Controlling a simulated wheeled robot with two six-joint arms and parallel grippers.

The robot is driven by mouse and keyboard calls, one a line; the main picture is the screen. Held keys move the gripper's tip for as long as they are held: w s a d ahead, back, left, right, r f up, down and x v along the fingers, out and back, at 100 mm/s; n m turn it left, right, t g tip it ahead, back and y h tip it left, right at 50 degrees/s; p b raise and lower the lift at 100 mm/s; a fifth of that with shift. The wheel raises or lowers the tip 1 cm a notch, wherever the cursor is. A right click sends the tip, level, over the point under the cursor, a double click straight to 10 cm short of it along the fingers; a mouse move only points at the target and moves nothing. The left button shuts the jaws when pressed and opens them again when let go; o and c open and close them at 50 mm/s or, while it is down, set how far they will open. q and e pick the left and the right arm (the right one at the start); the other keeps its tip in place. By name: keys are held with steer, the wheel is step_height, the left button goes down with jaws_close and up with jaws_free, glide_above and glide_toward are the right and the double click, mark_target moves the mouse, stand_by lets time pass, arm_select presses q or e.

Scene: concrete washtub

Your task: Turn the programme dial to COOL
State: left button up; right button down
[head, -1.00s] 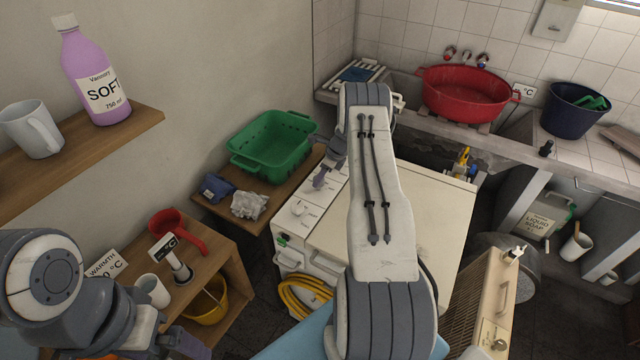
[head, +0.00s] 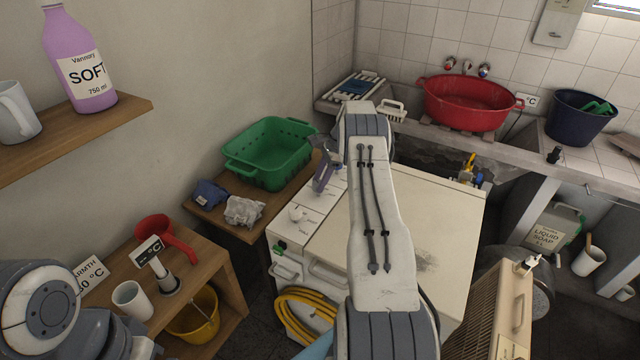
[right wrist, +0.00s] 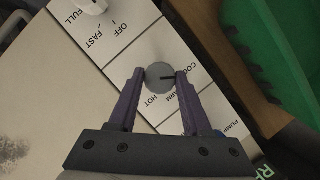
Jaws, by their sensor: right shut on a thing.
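The programme dial (right wrist: 160,77) is a small round grey knob on the washer's white panel (right wrist: 128,48). The dial has a dark pointer line on it. In the right wrist view the line points right, toward the partly covered COOL and WARM labels; I cannot tell exactly which. The HOT label lies below the dial. My right gripper (right wrist: 160,80) is shut on the dial, one purple finger on each side. In the head view its purple finger (head: 323,177) shows at the panel's far end, and the dial is hidden. My left arm shows at lower left; its gripper is out of view.
A second white knob (head: 297,214) with OFF, FAST and FULL labels sits nearer on the panel. A green basket (head: 270,152) stands close beside the gripper. The washer's lid (head: 410,230) is clear apart from my arm. A red tub (head: 466,102) stands behind.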

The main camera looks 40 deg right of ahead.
stand_by(0.4)
steer(key=shift+c, duration=1.7)
jaws_free()
steer(key=shift+r, duration=0.1)
steer(key=b+v, duration=0.1)
steer(key=v, duration=0.9)
steer(key=shift+d, duration=0.15)
